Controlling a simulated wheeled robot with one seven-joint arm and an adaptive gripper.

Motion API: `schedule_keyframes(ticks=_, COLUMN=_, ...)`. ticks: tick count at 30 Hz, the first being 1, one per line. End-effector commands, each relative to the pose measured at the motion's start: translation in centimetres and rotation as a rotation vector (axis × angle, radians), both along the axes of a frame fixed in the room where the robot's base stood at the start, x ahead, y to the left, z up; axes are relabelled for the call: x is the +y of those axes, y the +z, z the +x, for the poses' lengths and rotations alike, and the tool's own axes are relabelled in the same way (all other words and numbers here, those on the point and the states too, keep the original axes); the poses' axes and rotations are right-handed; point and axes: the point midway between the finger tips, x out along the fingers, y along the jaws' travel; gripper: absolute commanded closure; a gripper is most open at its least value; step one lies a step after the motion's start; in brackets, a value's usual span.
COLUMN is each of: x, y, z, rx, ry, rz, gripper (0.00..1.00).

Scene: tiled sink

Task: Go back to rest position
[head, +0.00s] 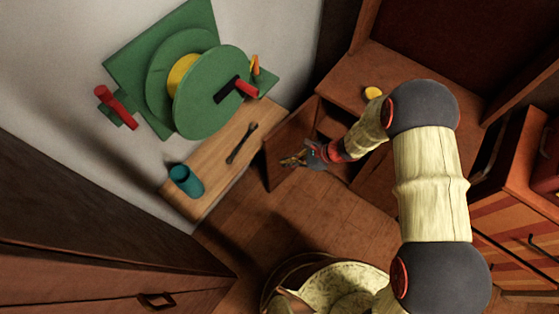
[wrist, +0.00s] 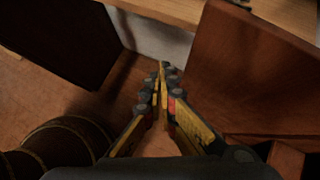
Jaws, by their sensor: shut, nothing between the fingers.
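My gripper (head: 292,161) is shut and empty. In the head view it hangs at the end of my arm, close to an open wooden drawer or door panel (head: 290,140) of the cabinet. In the wrist view my gripper (wrist: 160,70) has its fingertips together, with a reddish wooden panel (wrist: 250,70) to its right and floor below. I cannot tell whether the gripper touches the panel.
A wooden shelf (head: 215,172) on the wall carries a teal cup (head: 186,181) and a dark utensil (head: 241,143). A green wheel device (head: 210,90) with red handles is above. A yellow item (head: 373,93) lies on the cabinet top (head: 345,85). Bare floor (head: 240,225) lies below the shelf.

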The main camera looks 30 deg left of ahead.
Motion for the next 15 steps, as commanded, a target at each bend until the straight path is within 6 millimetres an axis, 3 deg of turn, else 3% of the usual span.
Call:
schedule_keyframes(ticks=1, x=-0.7, y=1.6, z=-0.1, rx=-0.002, ry=-0.001, rz=0.003, gripper=1.00)
schedule_keyframes(ticks=6, x=-3.3, y=4.2, z=-0.7, rx=-0.002, ry=-0.001, rz=0.003, gripper=1.00)
schedule_keyframes(ticks=15, x=-6.0, y=6.7, z=-1.3, rx=-0.002, ry=0.001, rz=0.002, gripper=1.00)
